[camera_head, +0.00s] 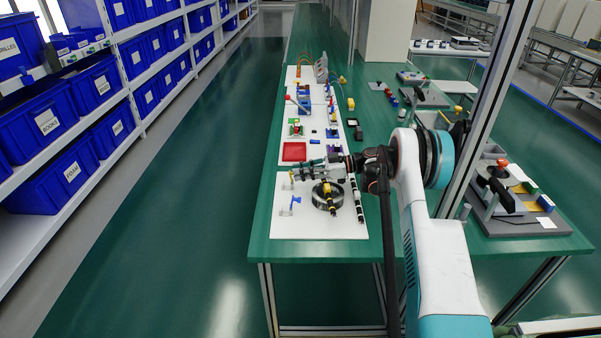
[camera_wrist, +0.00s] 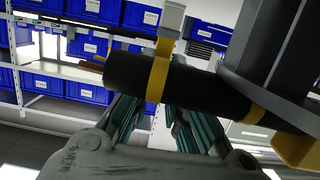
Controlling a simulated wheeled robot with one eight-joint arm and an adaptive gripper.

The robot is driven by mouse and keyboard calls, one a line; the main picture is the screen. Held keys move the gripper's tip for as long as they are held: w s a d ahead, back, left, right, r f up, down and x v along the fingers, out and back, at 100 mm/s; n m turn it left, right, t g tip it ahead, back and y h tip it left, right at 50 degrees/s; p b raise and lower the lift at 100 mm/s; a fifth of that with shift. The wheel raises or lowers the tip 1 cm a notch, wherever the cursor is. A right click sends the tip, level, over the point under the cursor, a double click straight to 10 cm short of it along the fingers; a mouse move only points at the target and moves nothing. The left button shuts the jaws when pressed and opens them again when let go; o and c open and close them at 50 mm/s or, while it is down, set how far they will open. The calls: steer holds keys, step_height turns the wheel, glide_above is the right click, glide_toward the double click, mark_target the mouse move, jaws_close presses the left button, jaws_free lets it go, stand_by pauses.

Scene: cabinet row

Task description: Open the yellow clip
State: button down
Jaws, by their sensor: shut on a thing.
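A small yellow clip (camera_head: 291,175) shows at my fingertips, over the left part of the near white board (camera_head: 320,226). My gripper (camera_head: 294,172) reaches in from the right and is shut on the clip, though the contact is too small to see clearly. In the wrist view, my teal-sided fingers (camera_wrist: 158,112) run up behind a dark cylinder (camera_wrist: 205,88), which hides their tips. A yellow band (camera_wrist: 160,68) crosses that cylinder, with a pale block (camera_wrist: 172,18) above it.
A blue clip (camera_head: 296,199) stands close below my gripper. A dark ring (camera_head: 318,199) and a black-and-yellow piece (camera_head: 328,193) lie to its right. A red tray (camera_head: 294,151) is beyond. Blue bins (camera_head: 47,121) fill shelves across the aisle.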

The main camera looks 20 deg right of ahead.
stand_by(0.4)
steer(key=c, duration=1.5)
jaws_free()
steer(key=shift+f, duration=0.1)
steer(key=shift+c, duration=0.2)
step_height(320, 180, up, 10)
